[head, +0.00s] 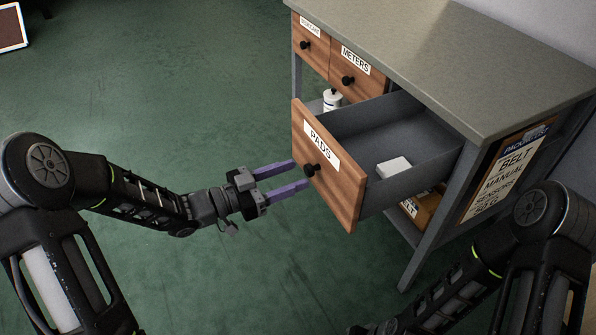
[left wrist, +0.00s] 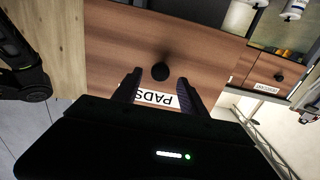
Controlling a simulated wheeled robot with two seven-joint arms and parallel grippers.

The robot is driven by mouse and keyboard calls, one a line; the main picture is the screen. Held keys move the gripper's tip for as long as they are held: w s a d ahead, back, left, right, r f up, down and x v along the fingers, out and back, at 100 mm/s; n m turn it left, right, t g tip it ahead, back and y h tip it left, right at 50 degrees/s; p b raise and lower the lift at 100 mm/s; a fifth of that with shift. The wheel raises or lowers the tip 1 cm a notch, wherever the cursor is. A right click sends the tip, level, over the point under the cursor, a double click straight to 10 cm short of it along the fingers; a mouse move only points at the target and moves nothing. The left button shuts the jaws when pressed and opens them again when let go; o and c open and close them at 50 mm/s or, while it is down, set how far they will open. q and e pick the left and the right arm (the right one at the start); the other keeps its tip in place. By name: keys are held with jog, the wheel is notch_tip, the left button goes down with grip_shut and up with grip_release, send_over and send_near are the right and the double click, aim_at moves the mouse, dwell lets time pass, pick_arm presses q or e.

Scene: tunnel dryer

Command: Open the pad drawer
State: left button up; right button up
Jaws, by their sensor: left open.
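The pad drawer (head: 330,185) has a wooden front with a white "PADS" label and a round black knob (head: 309,170). It stands pulled out from the bench, and its grey inside shows a white block (head: 394,167). My left gripper (head: 295,174) is open, its purple fingers pointing at the drawer front close to the knob. In the left wrist view the knob (left wrist: 160,72) lies just beyond and between the open fingertips, and the label is upside down. I cannot tell whether the fingers touch the knob. My right gripper is not clearly in view.
The grey bench top (head: 450,60) is bare. A "METERS" drawer (head: 357,75) and another small drawer (head: 311,46) sit shut above. A white bottle (head: 331,100) stands behind the pad drawer's front. A sign (head: 508,172) hangs on the bench's side.

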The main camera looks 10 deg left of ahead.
pick_arm(q)
jog(key=v, duration=0.5)
jog(key=shift+s+a+p, duration=0.15)
jog(key=shift+p, duration=0.2)
